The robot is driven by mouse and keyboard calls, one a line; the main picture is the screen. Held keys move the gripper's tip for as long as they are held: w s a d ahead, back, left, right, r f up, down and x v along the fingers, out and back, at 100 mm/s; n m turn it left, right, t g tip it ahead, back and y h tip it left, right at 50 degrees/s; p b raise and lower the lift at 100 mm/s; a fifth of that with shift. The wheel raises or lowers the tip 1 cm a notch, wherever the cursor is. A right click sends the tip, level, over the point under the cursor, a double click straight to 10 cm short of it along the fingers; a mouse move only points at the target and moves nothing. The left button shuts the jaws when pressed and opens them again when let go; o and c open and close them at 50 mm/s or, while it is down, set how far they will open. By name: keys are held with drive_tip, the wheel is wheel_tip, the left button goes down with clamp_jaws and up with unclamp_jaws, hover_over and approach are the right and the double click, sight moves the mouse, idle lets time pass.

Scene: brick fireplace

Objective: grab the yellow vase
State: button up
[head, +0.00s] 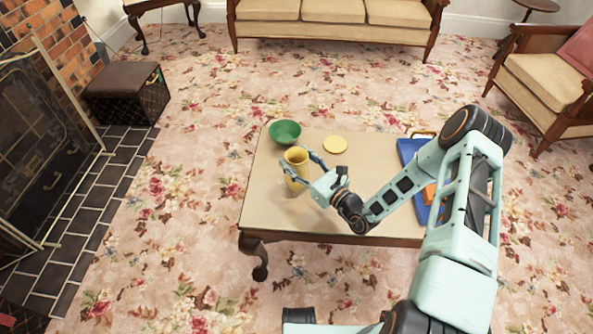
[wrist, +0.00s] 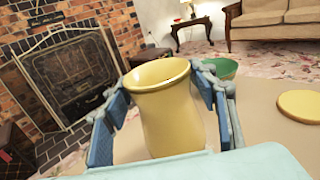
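The yellow vase (head: 295,160) stands upright on the left part of the low table (head: 270,210) in the head view. My gripper (head: 301,165) reaches it from the right, with its fingers spread to either side of the vase. In the wrist view the vase (wrist: 168,110) fills the space between the two blue finger pads of my gripper (wrist: 160,112). A gap shows between the left pad and the vase. The right pad is close to the vase, and I cannot tell if it touches. The lower part of the vase is hidden by my gripper's body in the wrist view.
A green bowl (head: 285,132) stands just behind the vase, and a flat yellow disc (head: 335,144) lies to its right. A blue tray (head: 408,150) with an orange item (head: 429,193) is at the table's right, partly hidden by my arm. The table's front left is clear.

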drive_tip(key=c, duration=1.3)
clamp_jaws()
